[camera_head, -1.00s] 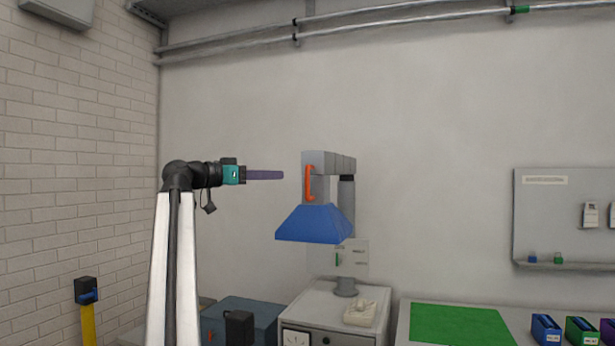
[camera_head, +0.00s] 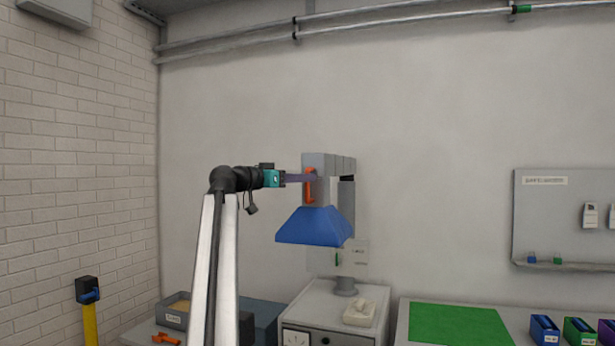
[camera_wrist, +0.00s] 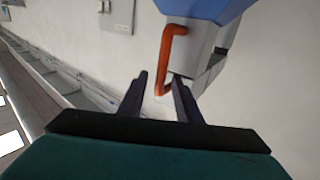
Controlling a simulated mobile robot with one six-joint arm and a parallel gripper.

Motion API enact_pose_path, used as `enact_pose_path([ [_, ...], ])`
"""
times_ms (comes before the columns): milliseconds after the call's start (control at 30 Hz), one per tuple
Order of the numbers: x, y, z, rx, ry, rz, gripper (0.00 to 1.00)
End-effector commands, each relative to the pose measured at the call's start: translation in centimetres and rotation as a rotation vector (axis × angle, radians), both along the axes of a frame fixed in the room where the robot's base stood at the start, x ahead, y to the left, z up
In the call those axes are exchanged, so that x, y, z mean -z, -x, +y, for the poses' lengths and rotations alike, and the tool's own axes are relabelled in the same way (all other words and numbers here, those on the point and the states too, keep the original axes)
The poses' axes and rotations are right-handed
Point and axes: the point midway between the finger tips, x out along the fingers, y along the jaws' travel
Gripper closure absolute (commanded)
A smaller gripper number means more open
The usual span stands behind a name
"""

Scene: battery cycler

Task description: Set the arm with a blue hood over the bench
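The blue hood (camera_head: 315,226) hangs at the end of a grey jointed arm (camera_head: 334,162) that stands on a post behind it. An orange handle (camera_head: 310,186) is fixed upright on the grey section above the hood. My gripper (camera_head: 313,178) is level with the handle's upper part. In the wrist view the hood (camera_wrist: 208,8) is at the top edge. The orange handle (camera_wrist: 166,58) runs between the two purple fingers of my gripper (camera_wrist: 160,78), which are apart on either side of it. I see no firm contact with the handle.
A white cabinet (camera_head: 312,305) with a pale device on it (camera_head: 360,313) stands below the hood. To its right is the bench with a green mat (camera_head: 458,325) and coloured holders (camera_head: 545,328). A grey bin (camera_head: 174,312) stands low left. The wall is behind.

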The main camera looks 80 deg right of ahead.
Motion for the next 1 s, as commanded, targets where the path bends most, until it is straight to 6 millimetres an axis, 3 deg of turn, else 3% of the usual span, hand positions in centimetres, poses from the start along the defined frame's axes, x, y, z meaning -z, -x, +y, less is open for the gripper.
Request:
enact_pose_path([
  [200,0.0,1.3,-1.4,0.000,0.000,0.000,0.69],
  [567,0.0,1.6,-1.7,-0.001,0.000,0.000,0.69],
  [600,0.0,1.6,-1.7,-0.001,0.000,0.000,0.71],
  [767,0.0,1.6,-1.7,0.000,0.000,0.000,0.98],
  [1000,0.0,1.6,-1.6,0.000,0.000,0.000,1.00],
])
